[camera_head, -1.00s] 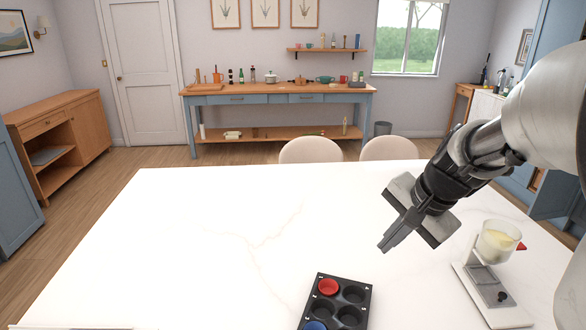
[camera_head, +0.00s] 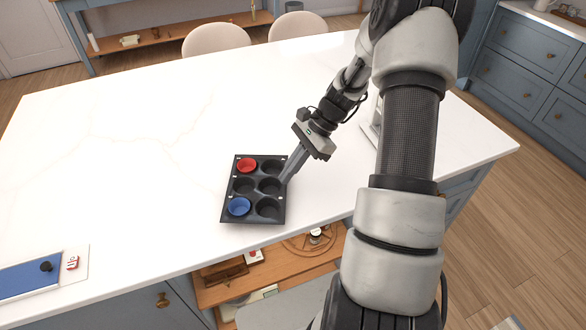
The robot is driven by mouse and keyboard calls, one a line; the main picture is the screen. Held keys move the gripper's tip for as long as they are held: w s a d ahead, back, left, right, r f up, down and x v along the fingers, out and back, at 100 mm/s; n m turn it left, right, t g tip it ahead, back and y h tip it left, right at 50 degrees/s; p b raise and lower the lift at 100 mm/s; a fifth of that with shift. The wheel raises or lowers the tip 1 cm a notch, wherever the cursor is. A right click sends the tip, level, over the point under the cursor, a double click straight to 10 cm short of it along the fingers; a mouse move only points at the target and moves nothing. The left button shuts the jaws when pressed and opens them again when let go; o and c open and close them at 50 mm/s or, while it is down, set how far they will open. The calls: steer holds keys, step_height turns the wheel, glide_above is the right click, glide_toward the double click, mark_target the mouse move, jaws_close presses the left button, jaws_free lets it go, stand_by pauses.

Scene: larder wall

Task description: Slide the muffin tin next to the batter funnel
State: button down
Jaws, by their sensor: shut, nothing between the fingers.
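The black muffin tin (camera_head: 254,188) lies on the white table near its front edge. A red cup (camera_head: 247,166) sits in its far left well and a blue cup (camera_head: 239,206) in its near left well. The other wells look empty. My gripper (camera_head: 287,179) is shut and empty, pointing down at the tin's right edge. I cannot tell whether the fingertips touch the tin. The batter funnel is mostly hidden behind my arm; only part of what looks like its pale base (camera_head: 371,134) shows to the right of my gripper.
A blue panel with a black knob (camera_head: 46,266) lies on a white board at the front left. Two pale chairs (camera_head: 217,39) stand at the far edge. Open shelving (camera_head: 262,272) shows below the front edge.

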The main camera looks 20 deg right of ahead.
steer(key=p, duration=0.1)
glide_toward(256, 196)
steer(key=x, duration=0.3)
steer(key=a+x, duration=0.1)
steer(key=x, duration=0.1)
steer(key=shift+r, duration=0.2)
steer(key=shift+f, duration=0.55)
steer(key=shift+d+f, duration=0.1)
steer(key=shift+f, duration=0.1)
